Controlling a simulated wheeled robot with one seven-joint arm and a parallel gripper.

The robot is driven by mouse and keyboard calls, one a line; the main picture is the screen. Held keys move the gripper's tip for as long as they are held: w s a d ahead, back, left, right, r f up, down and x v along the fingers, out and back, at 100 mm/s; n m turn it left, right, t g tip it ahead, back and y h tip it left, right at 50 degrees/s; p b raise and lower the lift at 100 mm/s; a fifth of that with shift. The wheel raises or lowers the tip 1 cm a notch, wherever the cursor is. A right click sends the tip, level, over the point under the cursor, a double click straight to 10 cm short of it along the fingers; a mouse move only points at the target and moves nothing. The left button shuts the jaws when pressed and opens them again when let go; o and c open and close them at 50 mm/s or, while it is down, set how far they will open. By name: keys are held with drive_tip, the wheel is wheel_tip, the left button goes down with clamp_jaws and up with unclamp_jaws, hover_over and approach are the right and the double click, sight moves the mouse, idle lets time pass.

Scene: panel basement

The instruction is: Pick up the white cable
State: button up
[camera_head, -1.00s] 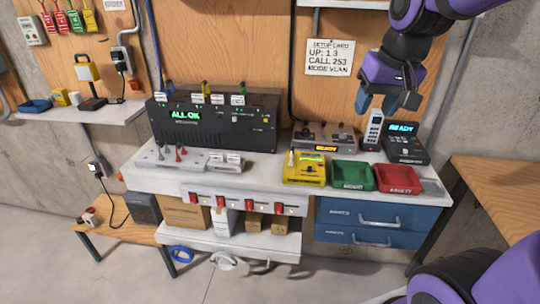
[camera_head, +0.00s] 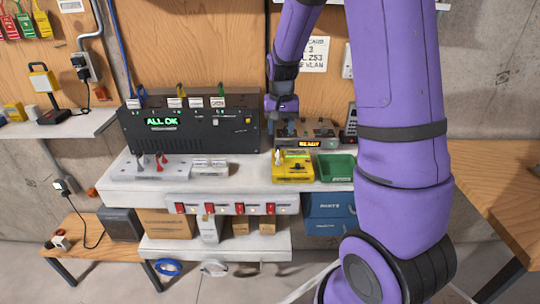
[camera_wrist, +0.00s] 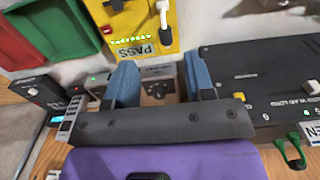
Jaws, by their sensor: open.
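A white coiled cable (camera_head: 213,268) hangs or lies below the front edge of the low shelf in the head view, beside a blue coil (camera_head: 168,267). I cannot tell what supports it. My gripper (camera_head: 282,112) is far from it, up above the bench at the right end of the black panel. In the wrist view my gripper (camera_wrist: 162,82) has its two blue fingers apart with nothing held. A small grey box with a black knob (camera_wrist: 157,88) shows beyond the gap between them. The white coil is not in the wrist view.
The black ALL OK panel (camera_head: 190,132), the yellow tester (camera_head: 293,166) and a green tray (camera_head: 337,167) crowd the bench. Red switches line its front edge (camera_head: 240,206). Boxes fill the low shelf (camera_head: 215,247). A wooden table (camera_head: 500,185) stands right.

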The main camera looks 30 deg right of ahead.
sight(278, 146)
wheel_tip(278, 146, down, 5)
drive_tip(key=shift+r, duration=0.1)
drive_tip(key=shift+w+a+f, duration=0.1)
drive_tip(key=shift+w+f, duration=0.15)
drive_tip(key=shift+f, duration=1.1)
drive_tip(key=shift+w+f, duration=0.2)
drive_tip(key=shift+f, duration=1.1)
clamp_jaws()
